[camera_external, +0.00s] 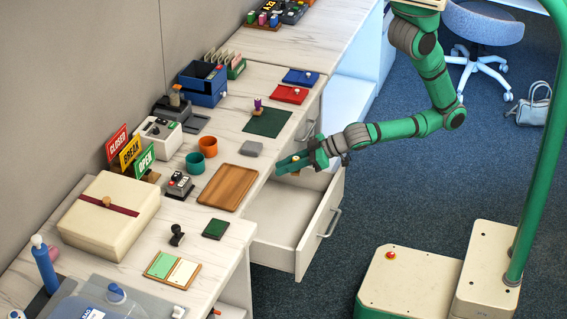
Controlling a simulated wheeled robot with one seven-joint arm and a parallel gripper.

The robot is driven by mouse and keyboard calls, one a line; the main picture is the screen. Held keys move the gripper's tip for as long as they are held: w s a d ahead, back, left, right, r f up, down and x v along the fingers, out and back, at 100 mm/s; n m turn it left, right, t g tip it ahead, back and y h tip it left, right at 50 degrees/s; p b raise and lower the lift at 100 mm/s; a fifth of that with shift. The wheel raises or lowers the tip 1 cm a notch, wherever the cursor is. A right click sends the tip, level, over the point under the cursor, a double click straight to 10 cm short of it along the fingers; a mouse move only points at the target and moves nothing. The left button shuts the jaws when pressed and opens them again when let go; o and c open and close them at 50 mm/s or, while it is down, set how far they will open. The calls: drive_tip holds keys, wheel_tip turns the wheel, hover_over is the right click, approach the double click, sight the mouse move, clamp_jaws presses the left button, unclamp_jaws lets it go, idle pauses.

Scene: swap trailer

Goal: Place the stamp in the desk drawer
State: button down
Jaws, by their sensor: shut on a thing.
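My gripper (290,164) is above the back part of the open desk drawer (272,217), close to the desk edge. It is shut on a small stamp (295,158), mostly hidden by the fingers; only a little yellowish-brown part shows. The drawer is pulled out from under the desktop, and its white floor looks bare where I can see it. Its front panel with a handle faces right. The back of the drawer is partly hidden by the desk and my gripper.
A wooden tray (228,187) and a grey block (251,149) lie near the desk edge. A black stamp (177,236) and orange (208,147) and teal (195,163) cups stand farther left.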

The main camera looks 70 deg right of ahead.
drive_tip(key=s+a+f+n+y, duration=0.1)
drive_tip(key=s+f+n+y, duration=0.1)
drive_tip(key=r+n+g+y, duration=0.2)
drive_tip(key=n+g+y, duration=0.4)
drive_tip(key=n+g, duration=0.3)
hover_over(272, 229)
drive_tip(key=s, duration=0.4)
drive_tip(key=shift+n, duration=0.3)
wheel_tip(272, 229, down, 14)
drive_tip(key=shift+s+r, duration=0.1)
drive_tip(key=shift+r, duration=0.05)
drive_tip(key=w, duration=0.4)
drive_tip(key=shift+f, duration=0.65)
drive_tip(key=shift+f, duration=0.1)
drive_tip(key=c, duration=1.6)
unclamp_jaws()
